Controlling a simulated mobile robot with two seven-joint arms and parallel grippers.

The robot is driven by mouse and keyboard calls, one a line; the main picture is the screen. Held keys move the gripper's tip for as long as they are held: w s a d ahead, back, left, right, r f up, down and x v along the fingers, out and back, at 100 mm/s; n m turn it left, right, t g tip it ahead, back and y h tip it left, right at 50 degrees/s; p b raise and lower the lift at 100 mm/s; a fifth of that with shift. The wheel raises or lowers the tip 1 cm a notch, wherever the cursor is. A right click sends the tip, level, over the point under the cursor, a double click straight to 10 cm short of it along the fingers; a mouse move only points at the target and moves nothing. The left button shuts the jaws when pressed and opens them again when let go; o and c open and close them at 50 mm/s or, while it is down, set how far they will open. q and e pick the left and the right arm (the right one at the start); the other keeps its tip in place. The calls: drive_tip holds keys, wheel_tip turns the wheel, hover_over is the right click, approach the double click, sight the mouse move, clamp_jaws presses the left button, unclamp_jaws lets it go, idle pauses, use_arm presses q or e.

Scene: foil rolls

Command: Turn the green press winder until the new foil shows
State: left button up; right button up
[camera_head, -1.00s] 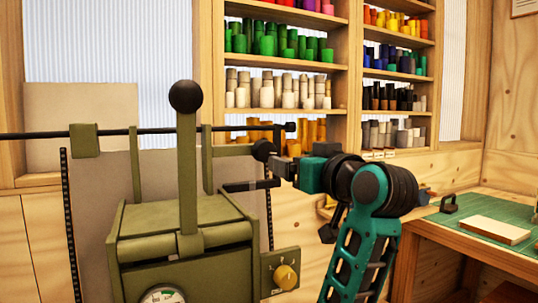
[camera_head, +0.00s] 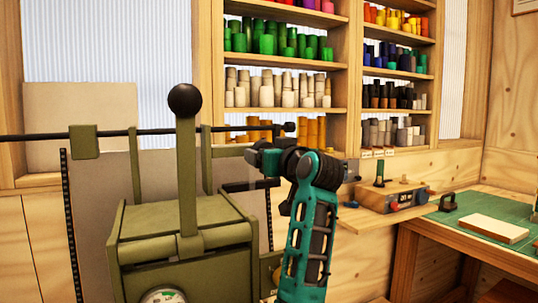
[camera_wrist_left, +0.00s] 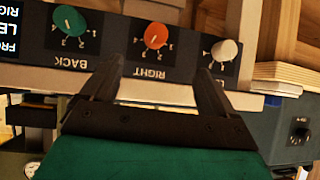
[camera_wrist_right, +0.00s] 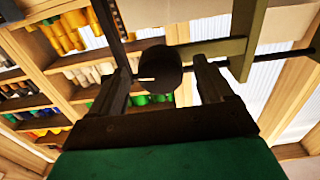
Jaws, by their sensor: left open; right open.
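The olive-green press (camera_head: 185,245) stands at the left in the head view, with an upright lever and a black ball on top. A grey sheet (camera_head: 98,200) hangs behind it beside a dark toothed strip. In the right wrist view, a dark round winder knob (camera_wrist_right: 160,70) with a pale mark lies between my right fingertips. My right gripper (camera_wrist_right: 165,75) is open around or just short of it; I cannot tell which. In the head view my right gripper (camera_head: 258,157) largely hides the knob. My left gripper (camera_wrist_left: 160,75) is open and empty.
The left wrist view shows a panel with a green dial (camera_wrist_left: 69,20), an orange dial (camera_wrist_left: 155,36) and a white dial (camera_wrist_left: 225,50). A dark rod (camera_head: 245,130) runs above the press. Shelves of coloured rolls stand behind. A bench (camera_head: 455,245) is at the right.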

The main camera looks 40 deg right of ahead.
drive_tip(key=c, duration=1)
drive_tip(key=shift+c, duration=0.2)
drive_tip(key=shift+m, duration=0.3)
drive_tip(key=shift+a+r+m, duration=0.1)
drive_tip(key=shift+m, duration=4.65)
drive_tip(key=shift+a+r+m, duration=0.1)
drive_tip(key=shift+m, duration=4.65)
